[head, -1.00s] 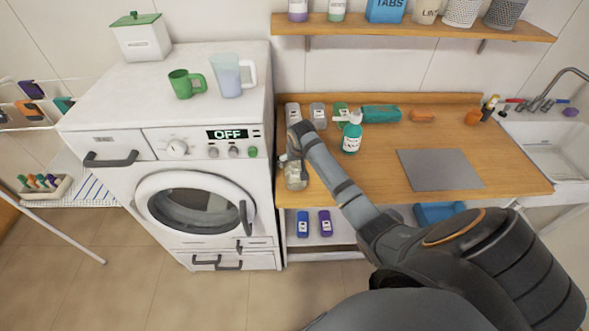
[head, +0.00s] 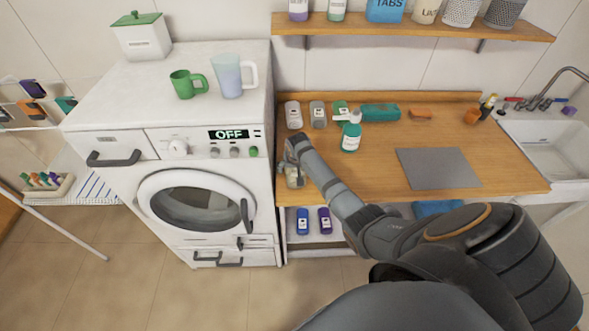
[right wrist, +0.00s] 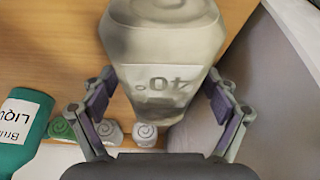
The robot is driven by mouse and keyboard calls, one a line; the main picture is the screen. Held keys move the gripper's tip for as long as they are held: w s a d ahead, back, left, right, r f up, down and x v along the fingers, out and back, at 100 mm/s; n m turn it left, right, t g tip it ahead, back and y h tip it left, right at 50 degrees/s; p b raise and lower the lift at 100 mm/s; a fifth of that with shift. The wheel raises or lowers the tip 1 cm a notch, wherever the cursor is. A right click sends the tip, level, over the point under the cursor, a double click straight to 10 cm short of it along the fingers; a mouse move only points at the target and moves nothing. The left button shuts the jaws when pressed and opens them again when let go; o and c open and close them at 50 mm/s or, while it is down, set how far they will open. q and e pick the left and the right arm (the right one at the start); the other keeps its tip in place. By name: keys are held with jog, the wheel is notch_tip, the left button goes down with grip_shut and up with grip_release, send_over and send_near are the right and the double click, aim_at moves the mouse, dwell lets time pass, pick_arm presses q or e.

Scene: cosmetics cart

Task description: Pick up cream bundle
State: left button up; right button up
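The cream bundle (head: 293,178) is near the front left of the wooden counter, beside the washing machine, partly hidden under my right gripper (head: 290,163) in the head view. In the right wrist view the cream bundle (right wrist: 160,50) fills the top middle, pale with an upside-down "40°" mark. Whether the bundle touches the counter is hard to tell. My left gripper is not in view.
White, grey (head: 317,114) and green bundles stand at the counter's back. A grey mat (head: 438,168) lies to the right. The washing machine (head: 203,150) borders the counter on the left. A shelf (head: 410,27) hangs above.

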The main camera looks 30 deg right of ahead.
jog(key=c, duration=1)
jog(key=shift+r, duration=0.1)
jog(key=shift+c, duration=0.2)
